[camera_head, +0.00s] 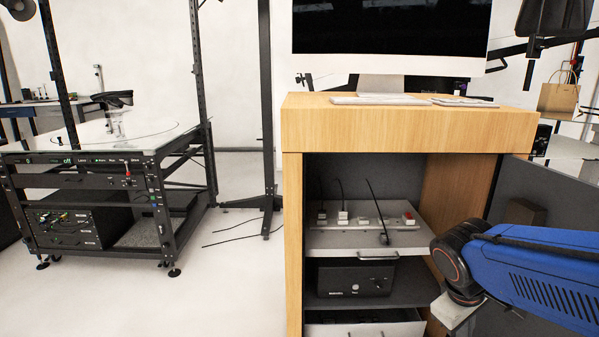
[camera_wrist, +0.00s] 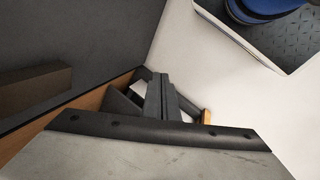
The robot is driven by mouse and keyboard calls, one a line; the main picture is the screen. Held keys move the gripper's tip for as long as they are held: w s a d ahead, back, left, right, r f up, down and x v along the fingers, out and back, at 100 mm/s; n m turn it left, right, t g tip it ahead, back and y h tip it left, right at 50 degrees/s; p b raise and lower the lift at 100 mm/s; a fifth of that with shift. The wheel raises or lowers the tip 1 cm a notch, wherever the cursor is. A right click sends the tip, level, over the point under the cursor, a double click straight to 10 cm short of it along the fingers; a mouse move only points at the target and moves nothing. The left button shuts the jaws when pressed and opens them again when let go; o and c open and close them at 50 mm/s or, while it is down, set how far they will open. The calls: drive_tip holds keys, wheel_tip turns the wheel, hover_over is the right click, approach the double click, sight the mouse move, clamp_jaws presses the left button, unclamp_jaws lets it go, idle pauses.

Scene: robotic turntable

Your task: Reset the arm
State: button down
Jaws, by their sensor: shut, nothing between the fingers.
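My blue arm reaches in from the right of the head view, in front of the right side of an open wooden cabinet (camera_head: 292,220). In the head view the fingers are hidden or out of frame; only a pale grey part shows below the dark wrist joint. In the wrist view my gripper (camera_wrist: 160,80) shows dark fingers close together, shut with nothing between them. Behind the fingers are a wooden edge, dark panels and the pale floor. I cannot tell whether the fingers touch anything.
A grey cabinet door (camera_head: 548,190) stands open at the right, close to my arm. A pulled-out shelf (camera_head: 340,241) holds plugs and cables, above a black box (camera_head: 350,278). A monitor (camera_head: 390,30) stands on top.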

drive_tip(key=s+a+r+m+t+y, duration=0.3)
drive_tip(key=s+a+r+m, duration=0.1)
drive_tip(key=s+a, duration=0.1)
drive_tip(key=shift+s+m+y, duration=0.3)
drive_tip(key=shift+s+m, duration=0.1)
drive_tip(key=shift+s, duration=0.25)
drive_tip(key=shift+a, duration=0.1)
idle(1.3)
